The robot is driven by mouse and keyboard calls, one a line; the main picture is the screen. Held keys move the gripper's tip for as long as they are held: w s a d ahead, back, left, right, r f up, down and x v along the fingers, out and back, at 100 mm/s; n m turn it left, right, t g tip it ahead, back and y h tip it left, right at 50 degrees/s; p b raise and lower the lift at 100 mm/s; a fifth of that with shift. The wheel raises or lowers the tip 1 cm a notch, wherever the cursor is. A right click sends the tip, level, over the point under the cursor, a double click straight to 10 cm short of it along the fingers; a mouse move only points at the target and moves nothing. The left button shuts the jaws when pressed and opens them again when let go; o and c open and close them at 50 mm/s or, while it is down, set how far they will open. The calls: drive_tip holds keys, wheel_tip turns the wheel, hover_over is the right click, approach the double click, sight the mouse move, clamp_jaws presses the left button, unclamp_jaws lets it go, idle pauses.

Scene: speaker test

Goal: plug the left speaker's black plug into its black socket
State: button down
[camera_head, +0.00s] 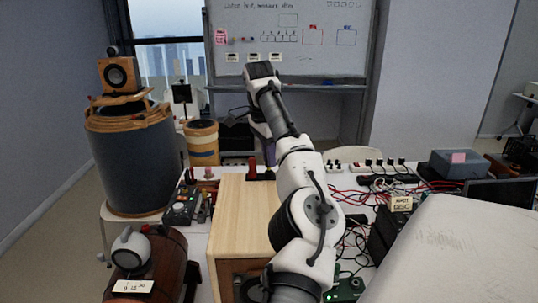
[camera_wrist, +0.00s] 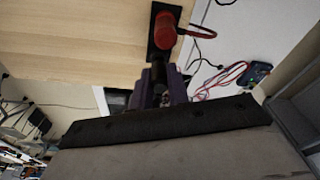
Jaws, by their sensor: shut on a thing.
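A pale wooden cabinet (camera_head: 240,205), apparently the speaker, stands in front of me; its wood fills the upper left of the wrist view (camera_wrist: 80,35). A red plug (camera_wrist: 165,30) with a red cable stands on its black terminal plate (camera_wrist: 155,52); the red plug also shows in the head view (camera_head: 252,168). My gripper (camera_wrist: 162,84) has purple fingers and is shut on a dark thing, apparently the black plug (camera_wrist: 159,70), at the near end of the plate. The black socket is hidden, and I cannot tell whether the plug touches it.
A power strip (camera_head: 385,180) and tangled red and black cables lie right of the cabinet. A control box (camera_head: 183,205) stands left of it. A grey box (camera_head: 460,164) is at the back right. A drum (camera_head: 130,165) bears a small speaker (camera_head: 119,75).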

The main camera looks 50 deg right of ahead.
drive_tip(key=shift+f+b, duration=0.45)
drive_tip(key=shift+f, duration=0.3)
drive_tip(key=c, duration=1.3)
unclamp_jaws()
drive_tip(key=shift+r, duration=0.15)
drive_tip(key=shift+r+p, duration=0.65)
drive_tip(key=shift+r, duration=3)
drive_tip(key=shift+f, duration=0.1)
